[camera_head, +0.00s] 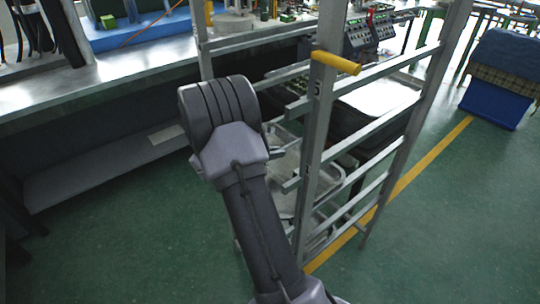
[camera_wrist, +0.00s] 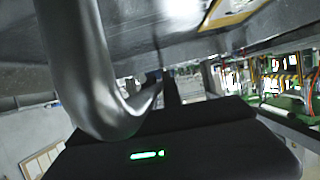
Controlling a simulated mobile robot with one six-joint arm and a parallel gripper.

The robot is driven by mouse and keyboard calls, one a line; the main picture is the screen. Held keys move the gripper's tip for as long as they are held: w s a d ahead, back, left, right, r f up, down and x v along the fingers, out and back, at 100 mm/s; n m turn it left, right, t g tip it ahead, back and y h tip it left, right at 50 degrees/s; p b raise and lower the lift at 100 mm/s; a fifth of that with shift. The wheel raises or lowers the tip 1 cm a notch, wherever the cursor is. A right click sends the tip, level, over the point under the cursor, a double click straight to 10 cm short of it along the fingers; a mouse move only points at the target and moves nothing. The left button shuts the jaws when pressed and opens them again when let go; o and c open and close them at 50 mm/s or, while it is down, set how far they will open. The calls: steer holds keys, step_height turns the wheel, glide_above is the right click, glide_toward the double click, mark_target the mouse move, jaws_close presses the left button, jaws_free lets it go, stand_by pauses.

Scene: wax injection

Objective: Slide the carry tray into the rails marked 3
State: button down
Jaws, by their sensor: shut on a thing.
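A grey metal rack stands upright in the middle of the head view, with rails (camera_head: 362,130) stacked on its posts. Its front post (camera_head: 317,120) has a dark mark like a 5 near the top; lower marks are too small to read. A pale grey tray (camera_head: 287,187) shows between the rack posts, partly hidden by my arm and the front post. My gripper (camera_wrist: 168,88) shows in the wrist view as a dark body with a green light. It is shut, close to a thick curved metal tube (camera_wrist: 88,75) that looks like a handle. What its fingertips hold is mostly hidden.
A yellow grip (camera_head: 335,62) sticks out at the rack's upper front. A long grey bench (camera_head: 90,85) stands left of the rack, with a low shelf (camera_head: 100,172) beneath. A blue covered box (camera_head: 495,103) stands far right. Green floor (camera_head: 440,220) is open right of the rack.

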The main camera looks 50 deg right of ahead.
mark_target(291, 144)
steer(key=shift+s+d, duration=0.25)
steer(key=shift+d, duration=0.85)
steer(key=shift+s+d, duration=0.25)
steer(key=shift+d, duration=0.8)
steer(key=shift+s+d, duration=0.25)
steer(key=shift+d, duration=0.85)
steer(key=c, duration=1.4)
jaws_free()
steer(key=shift+c, duration=0.2)
